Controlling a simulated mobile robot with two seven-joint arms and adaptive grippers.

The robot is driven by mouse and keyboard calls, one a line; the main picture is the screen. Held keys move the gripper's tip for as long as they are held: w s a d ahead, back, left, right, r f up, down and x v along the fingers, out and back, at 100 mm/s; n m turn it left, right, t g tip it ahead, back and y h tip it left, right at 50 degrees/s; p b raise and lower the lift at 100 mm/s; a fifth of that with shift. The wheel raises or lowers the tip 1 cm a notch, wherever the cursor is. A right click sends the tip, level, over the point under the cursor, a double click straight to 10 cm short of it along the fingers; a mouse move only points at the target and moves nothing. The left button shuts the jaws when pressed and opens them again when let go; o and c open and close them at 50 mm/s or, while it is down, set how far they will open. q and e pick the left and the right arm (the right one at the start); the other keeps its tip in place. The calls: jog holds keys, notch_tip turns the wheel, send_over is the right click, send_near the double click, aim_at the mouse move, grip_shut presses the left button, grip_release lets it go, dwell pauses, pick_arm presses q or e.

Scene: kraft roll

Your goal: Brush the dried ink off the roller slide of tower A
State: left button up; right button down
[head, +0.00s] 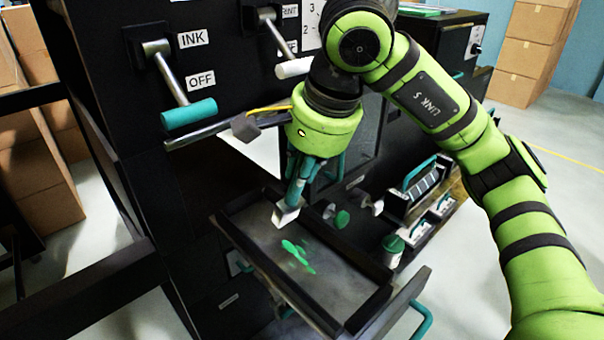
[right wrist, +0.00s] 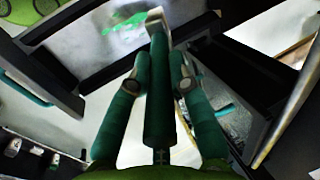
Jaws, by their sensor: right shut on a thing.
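The roller slide (head: 345,290) is pulled out from the black press tower, a shallow grey tray with dark rims. Green dried ink (head: 298,257) lies in patches on its floor; it also shows in the right wrist view (right wrist: 112,30). My right gripper (head: 306,168) is shut on the teal handle of a brush (head: 296,192). The brush's pale head points down over the tray, just behind the ink in the head view. I cannot tell whether the bristles touch the tray. The brush handle (right wrist: 160,95) runs between my fingers in the wrist view. My left gripper is out of view.
Above the slide are a teal-handled INK lever (head: 188,114) near an OFF label, and a white-handled lever (head: 294,68). A green-capped bottle (head: 393,248) and a shelf rack (head: 420,188) stand at the right. Cardboard boxes (head: 530,55) stand behind. Open floor lies at the right.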

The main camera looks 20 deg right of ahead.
jog(key=shift+r, duration=0.75)
jog(key=shift+r+p, duration=0.1)
jog(key=shift+p, duration=0.25)
jog(key=shift+r+p, duration=1.1)
jog(key=shift+r, duration=0.4)
jog(key=shift+f, duration=0.15)
jog(key=shift+a+f+b, duration=0.25)
jog(key=shift+f+b, duration=0.15)
jog(key=shift+b, duration=0.05)
jog(key=shift+a+f+b, duration=0.4)
jog(key=shift+a+f, duration=0.05)
jog(key=shift+f, duration=0.1)
jog(key=shift+s+d+r, duration=0.1)
